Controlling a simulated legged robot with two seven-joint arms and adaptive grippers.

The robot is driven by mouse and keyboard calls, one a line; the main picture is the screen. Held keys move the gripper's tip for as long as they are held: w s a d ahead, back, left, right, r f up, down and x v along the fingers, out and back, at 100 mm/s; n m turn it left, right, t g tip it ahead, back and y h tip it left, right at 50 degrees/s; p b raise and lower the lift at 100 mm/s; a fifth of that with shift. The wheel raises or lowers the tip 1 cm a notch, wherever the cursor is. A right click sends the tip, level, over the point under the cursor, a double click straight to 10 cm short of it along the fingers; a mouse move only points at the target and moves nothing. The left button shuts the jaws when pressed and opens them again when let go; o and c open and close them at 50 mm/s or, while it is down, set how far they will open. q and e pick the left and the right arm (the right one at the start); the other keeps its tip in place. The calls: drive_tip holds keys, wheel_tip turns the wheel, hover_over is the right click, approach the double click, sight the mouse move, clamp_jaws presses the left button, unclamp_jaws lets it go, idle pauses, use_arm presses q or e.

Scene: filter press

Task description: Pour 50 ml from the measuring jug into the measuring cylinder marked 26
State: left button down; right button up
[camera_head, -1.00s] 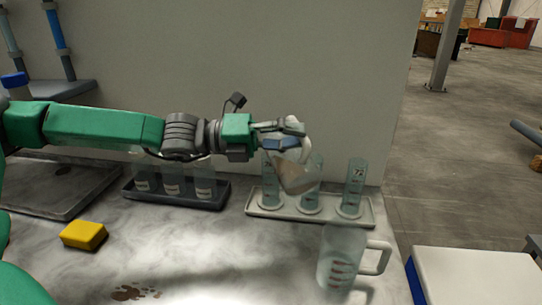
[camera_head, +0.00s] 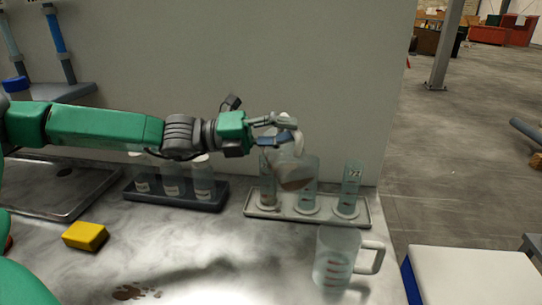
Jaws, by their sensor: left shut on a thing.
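My left gripper (camera_head: 284,131) is shut on the handle of a clear measuring jug (camera_head: 298,160) and holds it above the white cylinder rack. The jug is tilted and has murky brown liquid (camera_head: 294,179) in it. Three clear measuring cylinders stand in the rack: a left one (camera_head: 267,190), a middle one (camera_head: 306,200) and a right one (camera_head: 350,188). The jug overlaps the left and middle cylinders, hiding parts of them. The cylinder marks are too small to read surely, so I cannot tell which is 26. No stream of liquid is clearly visible. My right gripper is not in view.
A second clear jug (camera_head: 334,262) with red marks stands at the bench's front right. A dark rack (camera_head: 190,203) holds several labelled bottles behind left. A yellow block (camera_head: 85,236) and a brown spill (camera_head: 130,292) lie on the bench. A wall stands behind the racks.

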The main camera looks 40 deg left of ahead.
use_arm(q)
drive_tip(key=shift+w+a+p, duration=0.1)
drive_tip(key=shift+a+p, duration=0.25)
drive_tip(key=shift+a, duration=0.55)
drive_tip(key=shift+d+r, duration=0.2)
drive_tip(key=shift+d, duration=0.05)
drive_tip(key=shift+w+d+r+n, duration=0.1)
drive_tip(key=shift+w+d+n, duration=0.05)
drive_tip(key=shift+n, duration=0.15)
drive_tip(key=shift+p, duration=0.3)
drive_tip(key=shift+a, duration=0.45)
drive_tip(key=shift+w+a+n, duration=0.1)
drive_tip(key=shift+a+n, duration=0.15)
drive_tip(key=shift+n, duration=0.05)
drive_tip(key=shift+d+r+t+p, duration=0.15)
drive_tip(key=shift+r+t+p, duration=0.05)
drive_tip(key=shift+t+p, duration=0.1)
drive_tip(key=shift+d, duration=0.4)
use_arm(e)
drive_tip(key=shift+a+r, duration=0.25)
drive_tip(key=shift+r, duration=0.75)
